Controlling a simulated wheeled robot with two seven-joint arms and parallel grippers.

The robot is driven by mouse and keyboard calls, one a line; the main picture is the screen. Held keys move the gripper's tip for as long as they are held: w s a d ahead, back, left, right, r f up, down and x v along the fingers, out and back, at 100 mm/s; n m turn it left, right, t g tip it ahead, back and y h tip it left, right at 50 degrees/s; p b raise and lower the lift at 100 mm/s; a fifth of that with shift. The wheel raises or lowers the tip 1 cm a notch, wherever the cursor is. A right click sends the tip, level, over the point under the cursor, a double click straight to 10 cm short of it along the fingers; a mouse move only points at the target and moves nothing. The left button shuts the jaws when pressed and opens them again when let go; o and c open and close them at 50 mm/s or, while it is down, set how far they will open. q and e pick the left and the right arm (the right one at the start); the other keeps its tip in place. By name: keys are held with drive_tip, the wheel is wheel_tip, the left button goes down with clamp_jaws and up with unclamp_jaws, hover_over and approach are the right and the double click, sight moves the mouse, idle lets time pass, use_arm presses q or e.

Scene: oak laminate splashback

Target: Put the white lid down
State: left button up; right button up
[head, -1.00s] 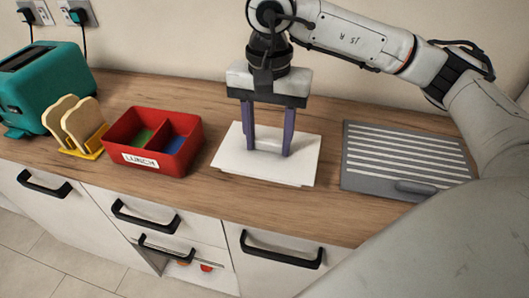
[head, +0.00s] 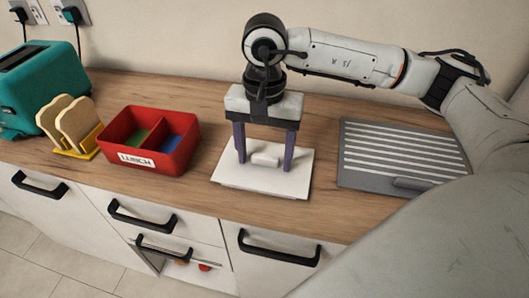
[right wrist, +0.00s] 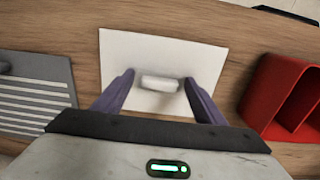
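The white lid (head: 240,176) lies flat on the wooden counter between the red lunch box and the grey board. Its raised white handle (head: 265,159) is in the middle. It also shows in the right wrist view (right wrist: 205,55), with the handle (right wrist: 159,84) between the fingers. My right gripper (head: 264,167) is over the lid with its purple fingers spread wide on either side of the handle. Gaps show between the handle and both fingers in the right wrist view (right wrist: 160,82). Whether the fingertips touch the lid is unclear. My left gripper is not in view.
The red lunch box (head: 187,155) with two compartments stands left of the lid. A yellow rack (head: 85,153) with bread slices and a teal toaster (head: 40,80) are farther left. The grey ridged board (head: 360,178) lies right of the lid. Below, a drawer is slightly open.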

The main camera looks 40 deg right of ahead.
sight(264, 158)
wheel_tip(264, 158, up, 12)
drive_tip(key=shift+r, duration=0.15)
idle(0.5)
idle(0.5)
